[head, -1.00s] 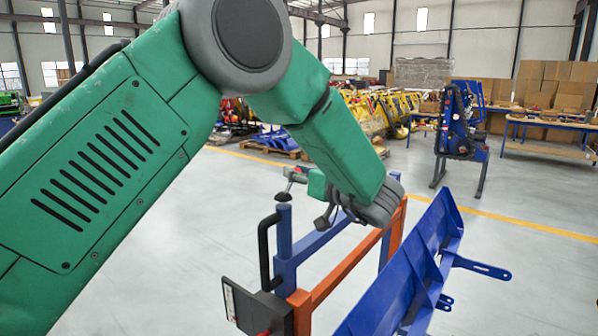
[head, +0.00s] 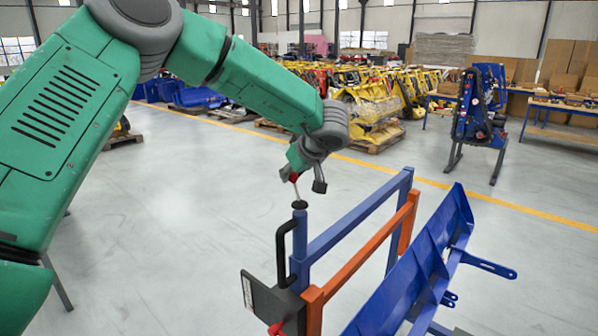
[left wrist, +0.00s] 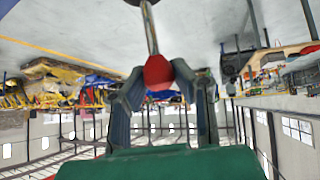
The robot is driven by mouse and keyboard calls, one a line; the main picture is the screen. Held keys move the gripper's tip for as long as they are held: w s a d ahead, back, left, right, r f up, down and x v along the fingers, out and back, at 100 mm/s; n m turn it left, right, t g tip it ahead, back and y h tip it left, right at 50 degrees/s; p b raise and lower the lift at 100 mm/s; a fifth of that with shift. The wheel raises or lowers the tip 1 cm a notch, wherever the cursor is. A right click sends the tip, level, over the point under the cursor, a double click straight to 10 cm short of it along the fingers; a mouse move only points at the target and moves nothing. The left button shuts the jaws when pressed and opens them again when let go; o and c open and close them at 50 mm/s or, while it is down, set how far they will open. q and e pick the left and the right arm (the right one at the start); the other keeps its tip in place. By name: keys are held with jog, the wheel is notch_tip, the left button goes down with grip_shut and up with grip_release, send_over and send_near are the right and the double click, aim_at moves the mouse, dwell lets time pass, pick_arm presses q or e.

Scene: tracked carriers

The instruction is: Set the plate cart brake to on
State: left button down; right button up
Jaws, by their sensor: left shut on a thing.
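The plate cart is a frame with a blue post and rail (head: 350,222), an orange rail (head: 362,262) and a tilted blue plate (head: 420,275). A thin metal lever with a red knob (head: 293,178) stands up from the dark cap on top of the near blue post. My left gripper (head: 304,180) is above that post, shut on the red knob. In the left wrist view the red knob (left wrist: 157,70) sits between the two fingertips, with the metal rod (left wrist: 150,30) running from it toward the top edge. My right gripper is not in view.
A black bent handle (head: 283,255) and a dark box (head: 272,300) are on the near end of the cart. A blue machine stand (head: 482,110) and a workbench (head: 560,112) stand at the right back. Open grey floor lies left of the cart.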

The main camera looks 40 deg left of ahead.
pick_arm(q)
jog(key=shift+a+f+h, duration=0.6)
jog(key=shift+a+h, duration=0.3)
jog(key=shift+h, duration=0.3)
jog(key=c, duration=1.6)
grip_release()
jog(key=shift+f, duration=0.1)
jog(key=shift+o, duration=1.4)
jog(key=shift+w, duration=0.25)
jog(key=v, duration=1.1)
jog(key=shift+w+d+r, duration=0.15)
jog(key=shift+w+r, duration=0.05)
jog(key=shift+r, duration=0.2)
